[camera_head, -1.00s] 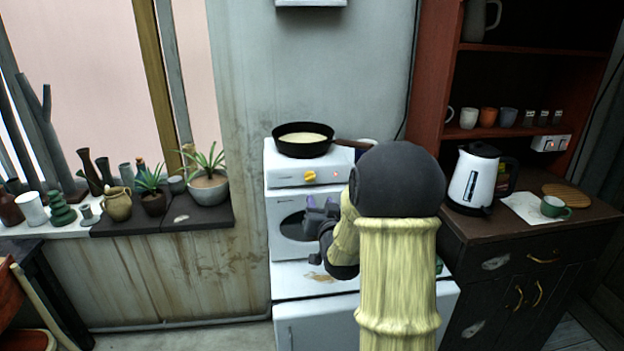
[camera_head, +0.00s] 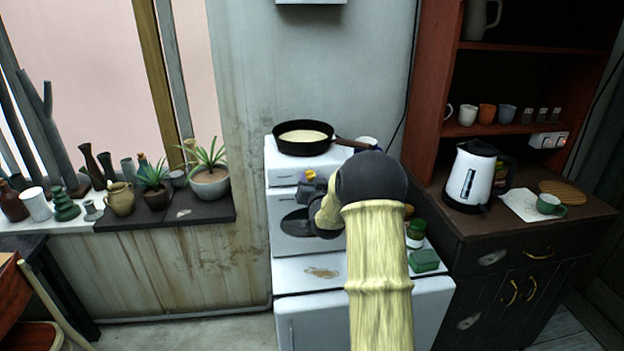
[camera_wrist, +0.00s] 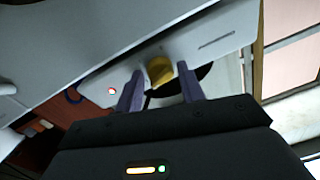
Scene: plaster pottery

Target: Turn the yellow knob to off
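The yellow knob (camera_head: 309,175) is on the front panel of the small white stove (camera_head: 283,177), partly covered by my gripper in the head view. In the wrist view the yellow knob (camera_wrist: 160,71) shows between and just beyond my two purple fingers. My gripper (camera_wrist: 160,92) is open, its fingers apart on either side of the knob in the picture. I cannot tell whether they touch it. My gripper (camera_head: 309,188) also shows in the head view, close in front of the panel. A small red light (camera_wrist: 112,91) is beside the knob on the panel.
A black pan (camera_head: 288,146) with pale contents sits on top of the stove, its handle pointing right. A green-lidded jar (camera_head: 416,230) and a green block (camera_head: 424,261) stand right of my arm. A white kettle (camera_head: 467,182) is on the dark cabinet at right.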

